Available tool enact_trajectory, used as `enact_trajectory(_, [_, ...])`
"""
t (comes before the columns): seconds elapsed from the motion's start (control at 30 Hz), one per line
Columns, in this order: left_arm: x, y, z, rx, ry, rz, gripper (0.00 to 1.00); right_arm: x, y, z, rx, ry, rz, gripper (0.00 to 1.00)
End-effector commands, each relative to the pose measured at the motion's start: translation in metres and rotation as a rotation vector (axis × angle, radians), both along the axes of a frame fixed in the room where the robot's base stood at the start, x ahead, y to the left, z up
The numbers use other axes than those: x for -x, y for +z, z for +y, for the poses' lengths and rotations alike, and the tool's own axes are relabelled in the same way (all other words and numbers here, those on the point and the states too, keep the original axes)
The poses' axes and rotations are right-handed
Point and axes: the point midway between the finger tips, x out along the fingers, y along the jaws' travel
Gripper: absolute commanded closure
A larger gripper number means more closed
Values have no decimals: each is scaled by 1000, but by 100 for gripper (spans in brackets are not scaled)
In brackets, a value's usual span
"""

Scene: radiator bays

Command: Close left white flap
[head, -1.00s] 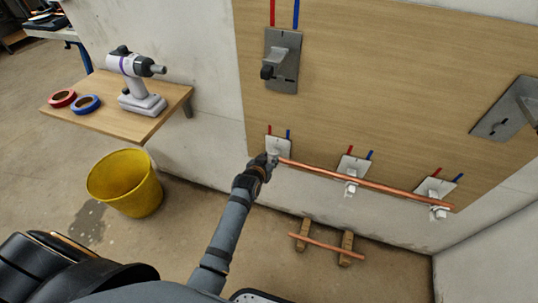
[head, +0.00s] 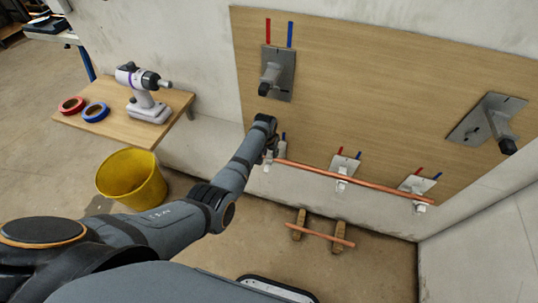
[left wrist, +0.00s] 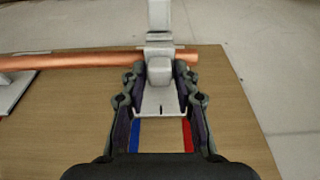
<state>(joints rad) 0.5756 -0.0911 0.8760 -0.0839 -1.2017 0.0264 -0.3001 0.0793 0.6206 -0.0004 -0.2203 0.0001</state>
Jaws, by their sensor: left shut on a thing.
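The left white bracket (left wrist: 160,105) is fixed to the wooden board and holds the left end of a copper pipe (head: 345,178). In the left wrist view, the pipe (left wrist: 80,60) runs through the bracket. A white flap (left wrist: 158,16) sticks out past the pipe, away from the bracket's plate, and looks open. My left gripper (head: 268,155) is at this bracket, partly hiding it in the head view. In the left wrist view, its fingertips (left wrist: 161,76) sit on both sides of the bracket's white block, shut on it. My right gripper is out of view.
The middle white bracket (head: 345,166) and right white bracket (head: 417,186) also carry the pipe. Grey brackets (head: 283,72) (head: 475,124) are mounted above. A shelf (head: 110,127) with a drill (head: 145,95) and a yellow bucket (head: 132,178) stand left. A short pipe (head: 322,235) lies on wooden blocks below.

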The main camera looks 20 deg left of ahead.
Motion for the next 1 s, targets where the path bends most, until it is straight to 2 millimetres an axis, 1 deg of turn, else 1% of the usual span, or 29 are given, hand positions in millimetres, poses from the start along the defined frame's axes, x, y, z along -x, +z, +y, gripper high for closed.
enact_trajectory(0.03, [-4,-6,0,-2,0,29,100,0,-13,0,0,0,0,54])
enact_trajectory(0.1, [-5,-8,0,-3,0,71,100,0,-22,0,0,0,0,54])
enact_trajectory(0.33, [-8,-8,0,-7,0,170,100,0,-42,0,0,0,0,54])
enact_trajectory(0.53, [-8,-7,0,-8,1,209,100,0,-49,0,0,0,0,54])
enact_trajectory(0.97, [-8,-6,0,-7,0,218,100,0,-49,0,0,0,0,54])
enact_trajectory(1.0, [-8,-6,0,-7,0,218,68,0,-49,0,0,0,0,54])
